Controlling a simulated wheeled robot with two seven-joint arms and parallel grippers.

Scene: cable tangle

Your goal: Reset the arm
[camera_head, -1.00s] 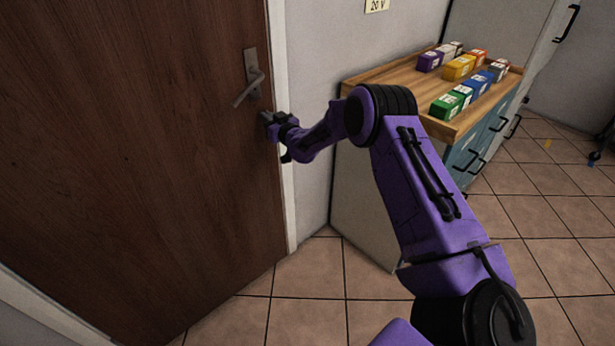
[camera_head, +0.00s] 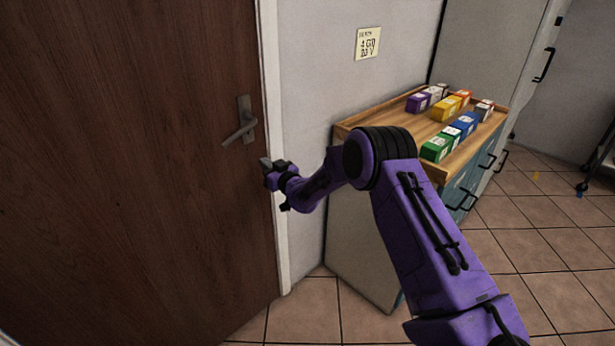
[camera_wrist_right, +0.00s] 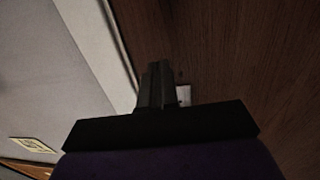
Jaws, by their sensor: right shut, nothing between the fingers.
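My right arm, purple and black, reaches across the middle of the head view. Its gripper (camera_head: 266,164) is in front of the right edge of the brown door (camera_head: 130,150), below the grey lever handle (camera_head: 241,128). The gripper is apart from the handle in the picture. In the right wrist view its dark fingers (camera_wrist_right: 156,82) are together with nothing between them, pointing toward the door and its light frame. My left gripper is not in view.
A wooden-topped cabinet (camera_head: 385,113) with several coloured boxes stands right of the door, close to my right arm. A note (camera_head: 367,44) is on the wall above.

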